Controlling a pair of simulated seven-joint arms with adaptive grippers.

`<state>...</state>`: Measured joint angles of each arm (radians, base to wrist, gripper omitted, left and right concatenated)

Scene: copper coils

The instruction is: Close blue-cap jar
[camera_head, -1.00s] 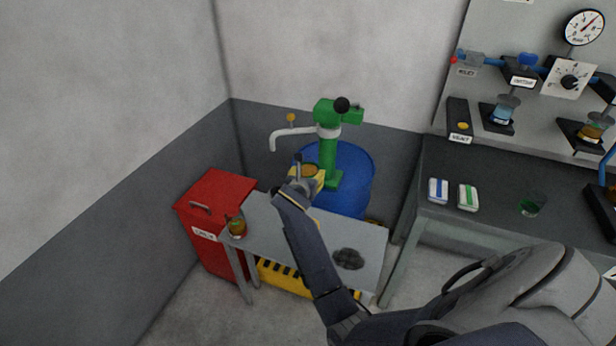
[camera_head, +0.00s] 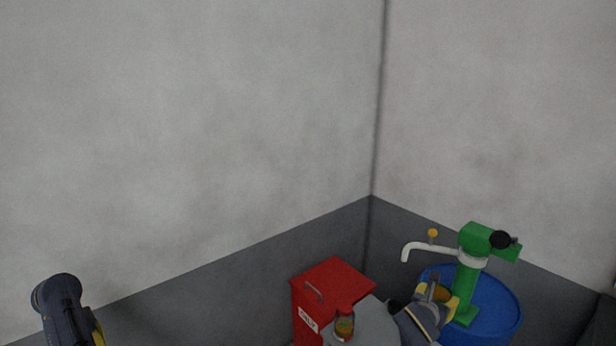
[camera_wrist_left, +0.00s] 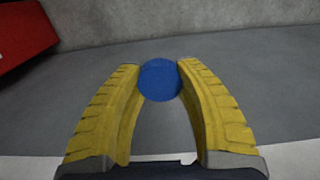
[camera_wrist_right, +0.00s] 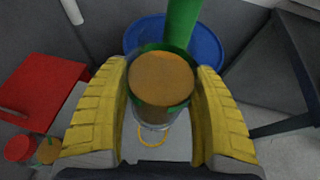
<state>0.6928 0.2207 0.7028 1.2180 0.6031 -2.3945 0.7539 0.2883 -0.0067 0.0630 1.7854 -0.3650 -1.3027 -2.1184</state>
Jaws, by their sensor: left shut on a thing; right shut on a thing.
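The open jar (camera_wrist_right: 163,85) is between the yellow fingers of my right gripper (camera_wrist_right: 162,95), which is shut on it. It has clear walls and a brown-orange content, with no cap on its top. In the head view the jar (camera_head: 441,293) shows in my right gripper (camera_head: 437,297), in front of the green pump. The blue cap (camera_wrist_left: 160,80) is a round disc held between the fingertips of my left gripper (camera_wrist_left: 160,82), well away from the jar. In the head view my left gripper (camera_head: 97,335) is at the lower left edge, and the cap is hidden there.
A blue drum (camera_head: 497,312) carries a green pump (camera_head: 468,276) with a white spout (camera_head: 420,247), close behind the jar. A red bin (camera_head: 330,284) and a small capped jar (camera_head: 344,325) stand left of my right gripper. A grey table (camera_head: 375,325) is below.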

